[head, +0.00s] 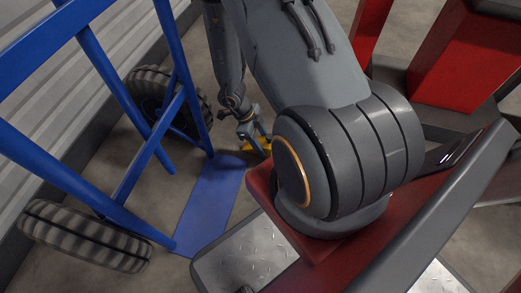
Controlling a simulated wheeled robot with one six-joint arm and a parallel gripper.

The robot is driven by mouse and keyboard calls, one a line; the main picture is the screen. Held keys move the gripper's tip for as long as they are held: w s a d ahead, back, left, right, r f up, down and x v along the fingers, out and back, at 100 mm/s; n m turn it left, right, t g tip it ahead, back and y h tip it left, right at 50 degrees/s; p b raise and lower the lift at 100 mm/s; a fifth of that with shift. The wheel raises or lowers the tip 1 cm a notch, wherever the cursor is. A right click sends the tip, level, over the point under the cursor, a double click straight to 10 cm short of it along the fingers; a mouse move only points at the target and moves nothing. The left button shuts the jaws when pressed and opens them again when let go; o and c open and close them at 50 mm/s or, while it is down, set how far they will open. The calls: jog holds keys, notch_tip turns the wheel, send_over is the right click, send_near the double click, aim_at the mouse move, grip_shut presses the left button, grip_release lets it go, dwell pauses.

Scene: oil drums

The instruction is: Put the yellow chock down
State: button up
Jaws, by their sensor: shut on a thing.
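The yellow chock (258,145) shows as a small patch of yellow in the head view, low near the floor, just beyond the far end of a blue plate. My gripper (252,134) is above it and shut on it, with its fingers pointing down. My arm covers the right side of the chock, so its full shape is hidden. I cannot tell whether the chock touches the floor.
A blue hand truck (105,185) stands at the left with two black tyres (85,236) and its blue toe plate (212,200) flat near the floor. A corrugated wall (60,110) runs behind it. Bare concrete floor (200,65) shows between the wall and my arm.

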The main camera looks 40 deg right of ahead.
jog(key=shift+f+b, duration=0.85)
jog(key=shift+f, duration=0.95)
jog(key=shift+f, duration=0.15)
jog(key=o, duration=1.2)
jog(key=p+v, duration=0.6)
jog(key=v, duration=0.6)
